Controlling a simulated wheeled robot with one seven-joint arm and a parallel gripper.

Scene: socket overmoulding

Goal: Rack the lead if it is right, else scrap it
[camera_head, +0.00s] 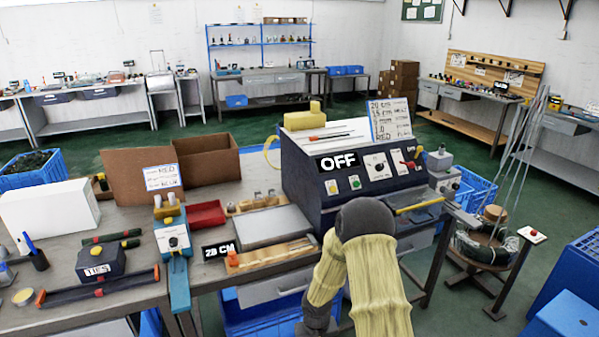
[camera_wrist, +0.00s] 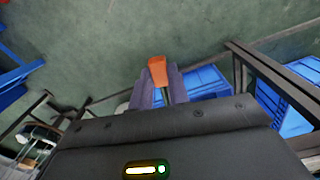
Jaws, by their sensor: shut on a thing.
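In the wrist view my gripper (camera_wrist: 158,82) is shut on a lead, whose orange end (camera_wrist: 157,68) sticks out past the two grey fingers. The rest of the lead is mostly hidden by the fingers, so its length cannot be told. Beyond it are the green floor and blue crates. In the head view my sleeved arm stands before the bench and hides the gripper. A wooden holder (camera_head: 270,254) with an orange-ended piece lies by a "28 CM" sign (camera_head: 219,249). A handwritten card (camera_head: 390,119) stands on the machine, its last line seeming to read RED.
A dark machine (camera_head: 340,178) marked OFF stands on the bench. Left of it are a red tray (camera_head: 206,214), a cardboard box (camera_head: 207,163) and a blue-handled device (camera_head: 174,240). Blue crates (camera_head: 474,188) stand right of the bench. A stand with coiled wire (camera_head: 487,245) is farther right.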

